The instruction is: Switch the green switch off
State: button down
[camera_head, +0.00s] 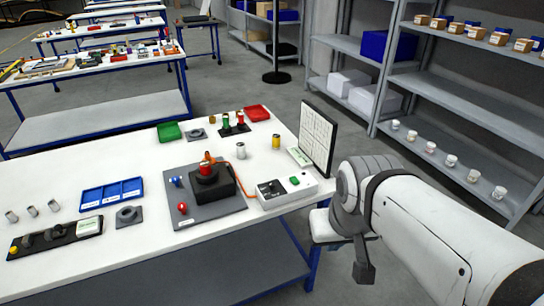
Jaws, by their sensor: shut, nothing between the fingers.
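The green switch (294,181) sits on top of a white control box (286,192) at the front right part of the white table. The box also carries a dark panel with knobs. Whether the switch is on or off is too small to tell. My gripper (363,268) is the dark piece hanging below my white arm, right of the table's edge. It is shut and empty, apart from the box and switch, lower in the picture than both.
Grey shelves (450,130) stand at right. Open floor separates table and shelves.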

aim_at(294, 179)
jog(key=z, duration=0.05)
jog(key=i, duration=1)
jog(key=u, duration=0.05)
